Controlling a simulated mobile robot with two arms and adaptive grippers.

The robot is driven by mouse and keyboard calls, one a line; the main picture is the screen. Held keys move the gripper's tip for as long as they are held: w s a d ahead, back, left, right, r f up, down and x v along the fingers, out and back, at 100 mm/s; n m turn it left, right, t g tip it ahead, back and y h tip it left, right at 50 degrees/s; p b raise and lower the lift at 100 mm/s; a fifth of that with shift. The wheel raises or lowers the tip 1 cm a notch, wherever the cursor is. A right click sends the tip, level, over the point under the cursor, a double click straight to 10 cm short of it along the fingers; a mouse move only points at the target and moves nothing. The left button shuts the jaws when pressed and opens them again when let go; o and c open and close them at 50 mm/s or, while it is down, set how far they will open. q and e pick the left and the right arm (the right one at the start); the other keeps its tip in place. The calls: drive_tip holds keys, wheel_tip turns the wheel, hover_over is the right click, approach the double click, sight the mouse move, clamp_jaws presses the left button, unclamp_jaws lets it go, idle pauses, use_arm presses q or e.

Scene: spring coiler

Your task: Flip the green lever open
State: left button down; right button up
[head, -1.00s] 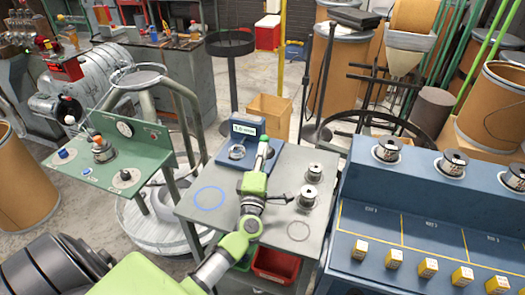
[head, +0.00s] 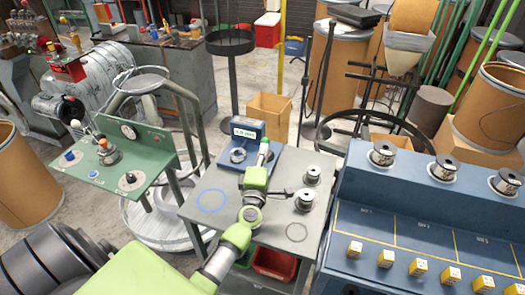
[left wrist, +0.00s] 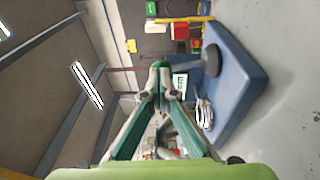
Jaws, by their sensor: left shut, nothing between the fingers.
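I cannot pick out a green lever with certainty in either view. A green panel (head: 75,165) at the left carries knobs, a gauge and a short post with an orange top (head: 103,144). My left gripper (head: 263,146) is shut and empty, in front of the blue scale (head: 238,157) on the grey table. In the left wrist view its green-and-grey fingertips (left wrist: 160,68) meet, with the blue slab of the scale (left wrist: 240,75) to their right. Whether the fingertips touch the scale is unclear. My right gripper is in neither view.
The grey table (head: 285,225) holds two metal spools (head: 304,199) and a blue ring mark (head: 212,200). A blue bench (head: 380,230) with spools and yellow boxes stands at the right. A cardboard box (head: 270,115) stands behind the table. Several levers (head: 68,28) show at the far left.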

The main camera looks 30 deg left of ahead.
sight(268, 139)
use_arm(q)
drive_tip(key=shift+w+a+r+p, duration=0.1)
drive_tip(key=shift+w+r+p, duration=0.4)
drive_tip(key=shift+p, duration=0.3)
drive_tip(key=shift+w+a+r+p, duration=0.15)
drive_tip(key=shift+w+r+p, duration=0.05)
drive_tip(key=shift+w+p, duration=0.2)
drive_tip(key=shift+w+a+r, duration=0.15)
drive_tip(key=shift+w+r, duration=0.05)
drive_tip(key=shift+w, duration=0.45)
drive_tip(key=shift+w+a+r, duration=0.1)
drive_tip(key=shift+w+r, duration=0.1)
drive_tip(key=shift+w, duration=0.45)
drive_tip(key=shift+x, duration=1)
drive_tip(key=shift+w+d, duration=0.1)
drive_tip(key=shift+w, duration=0.05)
